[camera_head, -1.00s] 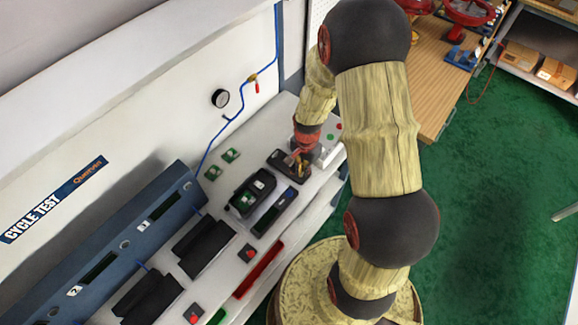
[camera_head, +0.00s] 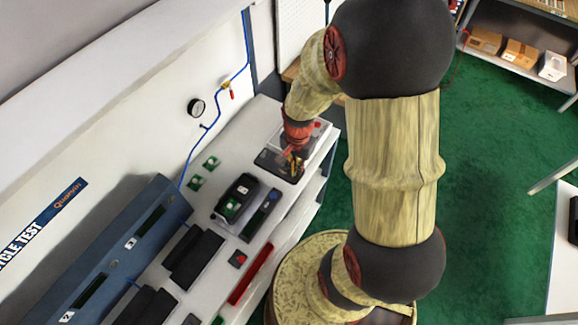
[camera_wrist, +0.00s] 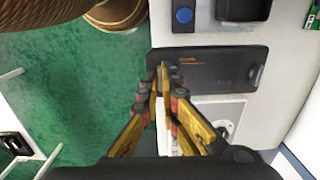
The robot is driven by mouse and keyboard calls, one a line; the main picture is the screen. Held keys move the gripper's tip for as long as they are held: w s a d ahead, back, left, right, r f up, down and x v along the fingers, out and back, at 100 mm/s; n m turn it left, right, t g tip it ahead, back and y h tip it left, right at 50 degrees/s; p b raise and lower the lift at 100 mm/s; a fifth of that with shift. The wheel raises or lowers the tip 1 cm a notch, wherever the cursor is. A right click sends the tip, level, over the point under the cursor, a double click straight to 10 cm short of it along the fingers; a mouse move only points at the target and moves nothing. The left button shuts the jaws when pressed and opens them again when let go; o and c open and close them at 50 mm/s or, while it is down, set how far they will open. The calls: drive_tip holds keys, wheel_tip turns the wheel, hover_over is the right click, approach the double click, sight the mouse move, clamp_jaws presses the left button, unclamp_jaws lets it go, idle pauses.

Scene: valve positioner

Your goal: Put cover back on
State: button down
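A flat dark cover (camera_head: 271,163) lies on the white bench, to the upper right of the black positioner housing (camera_head: 226,203). My gripper (camera_head: 294,163) points down at the right part of the cover. In the wrist view my gripper (camera_wrist: 164,72) has its yellow fingertips close together over the left part of the cover (camera_wrist: 220,68). The narrow gap between the tips does not show whether they pinch the cover. The cover appears flat on the bench.
A blue panel (camera_head: 150,225), a red bin (camera_head: 250,274) and a red button box (camera_head: 238,258) are farther along. A wall gauge (camera_head: 196,107) is behind.

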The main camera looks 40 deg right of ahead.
drive_tip(key=s+r, duration=0.3)
drive_tip(key=s, duration=0.5)
drive_tip(key=shift+r+p, duration=0.2)
drive_tip(key=shift+p, duration=0.2)
drive_tip(key=shift+s+d, duration=0.1)
drive_tip(key=shift+d, duration=0.05)
